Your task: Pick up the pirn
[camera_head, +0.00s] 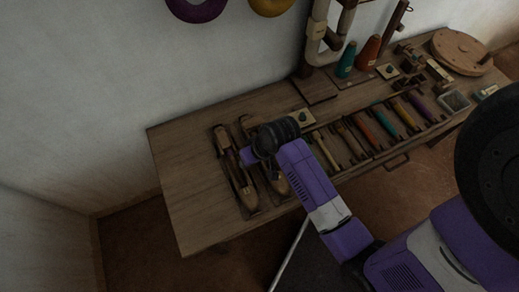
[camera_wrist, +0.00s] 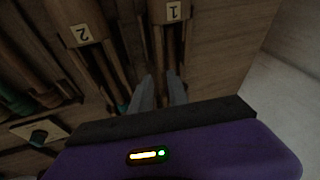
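Several pirns lie side by side in a rack on the wooden table, among them a tan one (camera_head: 325,151), a red one (camera_head: 364,128) and a purple one (camera_head: 420,105). Two wooden boat shuttles lie to their left: the left shuttle (camera_head: 234,172) and another partly hidden behind my arm. In the wrist view they carry the labels 1 (camera_wrist: 173,12) and 2 (camera_wrist: 83,33). My gripper (camera_wrist: 160,77) is over the shuttle labelled 1, with a narrow gap between its fingers. I see no pirn held. Its fingertips are hidden in the head view.
A teal cone (camera_head: 346,60) and a red-brown cone (camera_head: 369,53) stand at the back. A round wooden disc (camera_head: 461,51) lies at the far right. A small plate with a dark knob (camera_wrist: 38,136) sits beside the shuttles. The table's left end (camera_head: 180,165) is bare.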

